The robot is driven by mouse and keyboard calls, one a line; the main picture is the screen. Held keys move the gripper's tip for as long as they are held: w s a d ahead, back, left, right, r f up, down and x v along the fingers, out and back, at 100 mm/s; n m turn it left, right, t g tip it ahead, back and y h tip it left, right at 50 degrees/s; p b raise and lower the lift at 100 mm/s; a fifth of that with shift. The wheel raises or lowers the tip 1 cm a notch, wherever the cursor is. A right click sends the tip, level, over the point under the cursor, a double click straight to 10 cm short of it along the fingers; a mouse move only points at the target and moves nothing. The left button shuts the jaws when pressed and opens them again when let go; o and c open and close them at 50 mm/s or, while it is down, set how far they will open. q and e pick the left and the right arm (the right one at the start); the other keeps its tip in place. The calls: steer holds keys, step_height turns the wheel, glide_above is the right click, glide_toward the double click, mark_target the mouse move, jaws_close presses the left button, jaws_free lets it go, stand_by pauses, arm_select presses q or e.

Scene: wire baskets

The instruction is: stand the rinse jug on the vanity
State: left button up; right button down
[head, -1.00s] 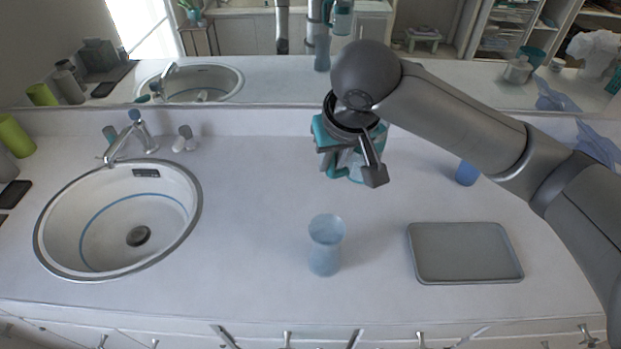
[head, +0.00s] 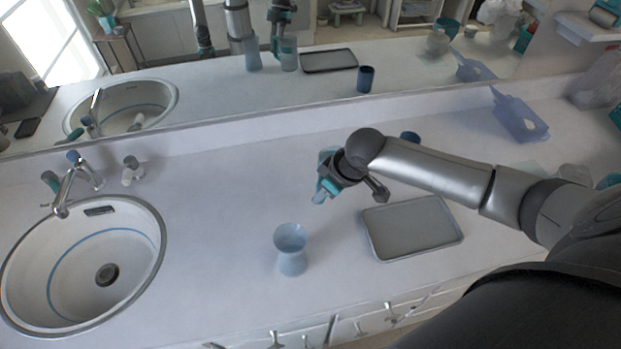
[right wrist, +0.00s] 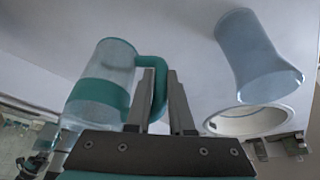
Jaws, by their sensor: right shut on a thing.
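The rinse jug (head: 327,182) is clear with a teal band and handle. My right gripper (head: 362,181) is shut on its handle, behind and to the right of the blue waisted tumbler in the head view. In the right wrist view the jug (right wrist: 108,65) is left of the fingers (right wrist: 163,100), which are at its teal handle. The jug looks about upright; I cannot tell whether its base touches the white vanity top (head: 215,235). The arm partly hides it in the head view. My left gripper is not directly in view.
The blue waisted tumbler (head: 291,252) stands in front of the jug. A grey tray (head: 412,230) lies to the right. A dark blue cup (head: 410,136) is behind my arm. The sink (head: 80,265) is at left, with clear counter between. A mirror (head: 330,85) runs behind.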

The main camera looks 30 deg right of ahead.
stand_by(0.4)
steer(key=shift+r+p, duration=0.1)
steer(key=shift+p, duration=0.3)
steer(key=shift+f+b, duration=1.6)
steer(key=shift+f, duration=1.4)
steer(key=shift+p, duration=0.4)
